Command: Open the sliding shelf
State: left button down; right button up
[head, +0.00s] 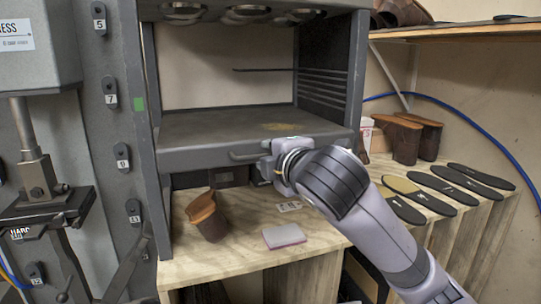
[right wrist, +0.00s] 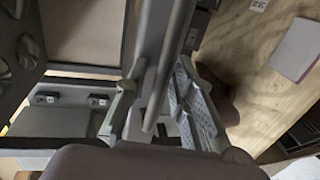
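The sliding shelf (head: 215,125) is a dark grey flat tray in the grey metal rack, with a bar handle (head: 243,156) on its front edge. My right gripper (head: 266,164) is at the right part of this handle and hides its right end. In the right wrist view my right gripper (right wrist: 162,105) has its two fingers apart, with the handle bar (right wrist: 153,95) running between them. A gap shows beside the bar, so the fingers are not closed on it. My left gripper is not in view.
Below the shelf, a wooden table (head: 235,255) holds a brown shoe piece (head: 208,216) and a pinkish-white pad (head: 284,236). Several dark soles (head: 440,188) and brown boot pieces (head: 400,138) lie at the right. A grey machine (head: 40,200) stands at the left.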

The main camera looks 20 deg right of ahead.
grip_shut()
dwell(0.6)
